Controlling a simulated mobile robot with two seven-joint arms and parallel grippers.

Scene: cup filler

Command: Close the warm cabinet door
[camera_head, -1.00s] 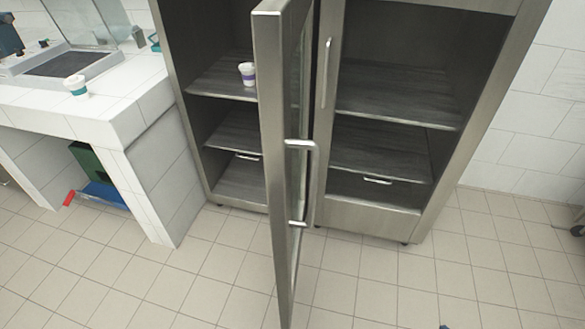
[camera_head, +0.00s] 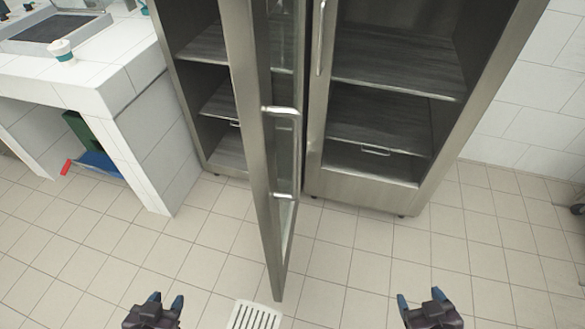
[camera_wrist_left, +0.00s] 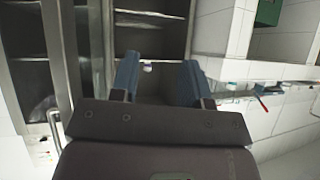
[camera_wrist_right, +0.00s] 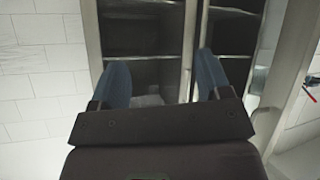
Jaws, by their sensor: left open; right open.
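The warm cabinet (camera_head: 360,195) is a tall steel cabinet with dark shelves. Its glass-panelled steel door (camera_head: 254,150) stands wide open, swung out toward me and seen nearly edge-on. A bar handle (camera_head: 281,110) sticks out from the door. My left gripper (camera_head: 168,300) is open and empty at the bottom of the head view, left of the door and apart from it. My right gripper (camera_head: 419,300) is open and empty, right of the door and apart from it. The door handle also shows at the left of the left wrist view (camera_wrist_left: 55,125).
A white tiled counter (camera_head: 110,85) with a cup (camera_head: 61,51) stands left of the cabinet. Green and blue items (camera_head: 90,145) lie beneath it. A white slotted piece (camera_head: 255,315) is at the bottom. The tiled floor (camera_head: 350,270) before the cabinet is clear.

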